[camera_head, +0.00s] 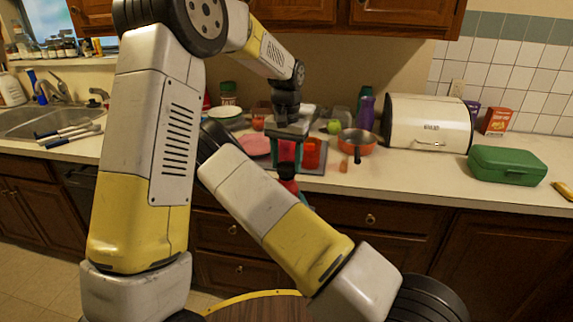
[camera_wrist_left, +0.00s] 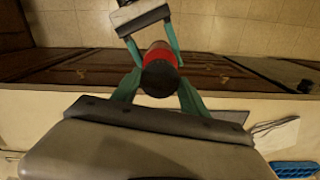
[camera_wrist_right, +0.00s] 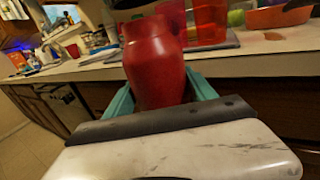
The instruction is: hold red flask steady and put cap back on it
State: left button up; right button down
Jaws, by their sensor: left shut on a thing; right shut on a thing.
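The red flask (camera_wrist_right: 155,65) stands between the teal fingers of my right gripper (camera_wrist_right: 162,92), which is shut on its body. The flask (camera_head: 289,186) is in front of the counter edge in the head view, partly behind my right arm. My left gripper (camera_head: 287,158) points down from above, its teal fingers at the dark cap. In the left wrist view the black round cap (camera_wrist_left: 160,79) is between the left fingers, in line over the red flask (camera_wrist_left: 158,52). The left gripper is shut on the cap. I cannot tell whether the cap touches the flask's rim.
A red cup (camera_head: 314,155), a pink plate (camera_head: 254,146) and an orange pan (camera_head: 358,140) are on the counter behind. A cream bread box (camera_head: 428,122) and a green case (camera_head: 508,166) stand right. The sink (camera_head: 35,122) is left. Bare counter lies at centre right.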

pick_arm(q)
jog(key=shift+f, duration=0.85)
jog(key=shift+f, duration=0.55)
